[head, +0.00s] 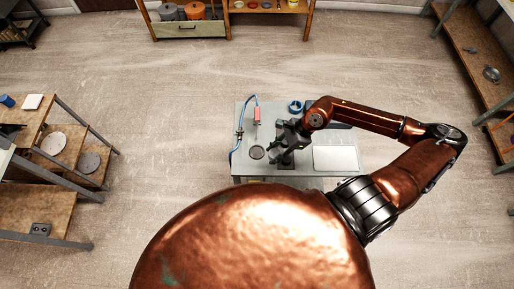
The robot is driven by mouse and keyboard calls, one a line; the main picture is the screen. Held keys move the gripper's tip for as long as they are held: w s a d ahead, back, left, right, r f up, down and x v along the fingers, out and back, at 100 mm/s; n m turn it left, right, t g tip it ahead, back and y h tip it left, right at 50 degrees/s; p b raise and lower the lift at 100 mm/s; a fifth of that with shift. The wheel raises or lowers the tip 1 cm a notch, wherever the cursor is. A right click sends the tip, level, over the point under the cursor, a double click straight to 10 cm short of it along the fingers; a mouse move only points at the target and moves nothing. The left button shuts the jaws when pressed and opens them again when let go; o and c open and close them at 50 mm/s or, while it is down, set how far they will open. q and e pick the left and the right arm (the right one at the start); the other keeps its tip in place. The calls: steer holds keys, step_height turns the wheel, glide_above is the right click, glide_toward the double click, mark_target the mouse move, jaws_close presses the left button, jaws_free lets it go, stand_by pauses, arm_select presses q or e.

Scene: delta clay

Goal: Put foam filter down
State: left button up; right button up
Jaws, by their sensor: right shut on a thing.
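My right gripper (275,150) reaches in from the right over the small grey table (305,182). It is shut on a small dark thing that I take to be the foam filter. My left gripper is not in view.
On the table are a blue hose with a red part (257,115), a blue ring-shaped item (295,106) and a pale flat panel (336,158) at right. Wooden shelves (60,205) stand left, a shelf (475,60) right, and a cabinet (188,30) at the back. Floor between is clear.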

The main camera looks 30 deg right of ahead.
steer(key=w+f, duration=0.2)
steer(key=w, duration=0.1)
steer(key=w+a+f+p, duration=0.1)
steer(key=w+f, duration=0.4)
steer(key=w, duration=0.2)
steer(key=shift+a+f, duration=0.15)
steer(key=shift+f, duration=0.3)
steer(key=f, duration=0.1)
steer(key=f+p, duration=0.1)
steer(key=f, duration=0.1)
steer(key=shift+w+f, duration=0.25)
steer(key=shift+w, duration=0.05)
steer(key=shift+f, duration=0.1)
steer(key=shift+f+b, duration=0.55)
steer(key=shift+f, duration=0.1)
